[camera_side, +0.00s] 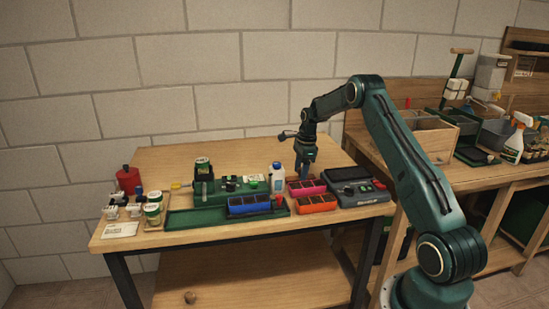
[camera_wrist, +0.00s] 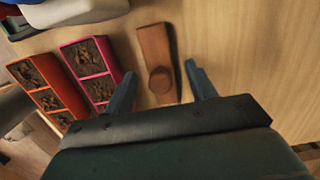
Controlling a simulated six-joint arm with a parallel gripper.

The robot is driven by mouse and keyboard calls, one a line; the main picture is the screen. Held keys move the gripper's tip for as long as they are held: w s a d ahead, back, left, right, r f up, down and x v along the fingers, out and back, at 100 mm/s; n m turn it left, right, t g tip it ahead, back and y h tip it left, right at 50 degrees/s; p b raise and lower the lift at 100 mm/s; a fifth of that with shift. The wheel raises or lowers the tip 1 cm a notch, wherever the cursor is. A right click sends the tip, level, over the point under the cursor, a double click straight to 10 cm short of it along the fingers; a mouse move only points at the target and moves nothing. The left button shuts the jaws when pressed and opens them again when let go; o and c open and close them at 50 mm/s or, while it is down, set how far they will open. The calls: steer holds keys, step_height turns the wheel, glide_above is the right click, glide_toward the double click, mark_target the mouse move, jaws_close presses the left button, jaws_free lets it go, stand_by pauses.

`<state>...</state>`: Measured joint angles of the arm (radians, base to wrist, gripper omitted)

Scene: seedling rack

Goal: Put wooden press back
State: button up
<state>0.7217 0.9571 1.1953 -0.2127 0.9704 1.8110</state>
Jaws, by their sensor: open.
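The wooden press (camera_wrist: 153,45) lies on the table in the wrist view, a reddish-brown flat block with a round knob (camera_wrist: 160,81) at its near end. My gripper (camera_wrist: 160,70) is open, with one blue finger on each side of the press. Gaps of bare table show between the fingers and the wood. In the side view my gripper (camera_side: 305,163) points down over the back part of the table. I cannot make out the press there.
A pink tray (camera_side: 306,188) and an orange tray (camera_side: 316,204), both soil-filled in the wrist view, stand close by. A blue tray (camera_side: 249,206), a white bottle (camera_side: 277,178) and a dark device (camera_side: 350,174) are also near. The table's back left is clear.

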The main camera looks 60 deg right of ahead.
step_height(320, 180, up, 12)
steer(key=s+d, duration=0.1)
steer(key=shift+r, duration=0.15)
stand_by(0.3)
steer(key=s+a+r+n+t, duration=0.1)
steer(key=s+a+r+n, duration=0.1)
steer(key=a+r+n, duration=0.45)
steer(key=s+a+r+n+h, duration=0.1)
steer(key=s+a+r+n, duration=0.2)
steer(key=a, duration=0.7)
steer(key=s+a+r+n+t, duration=0.1)
steer(key=s+a+r+n, duration=0.1)
steer(key=a+r+n, duration=0.4)
steer(key=s+a+f+n+t, duration=0.1)
steer(key=s+a+n, duration=0.4)
steer(key=s, duration=0.5)
steer(key=s+a+f+n+t, duration=0.1)
steer(key=s+a+f+n, duration=0.1)
steer(key=s+a+n, duration=0.4)
steer(key=s+a, duration=0.4)
steer(key=s, duration=0.1)
steer(key=shift+s+f+t, duration=0.15)
steer(key=shift+f+t, duration=0.1)
steer(key=shift+t, duration=0.05)
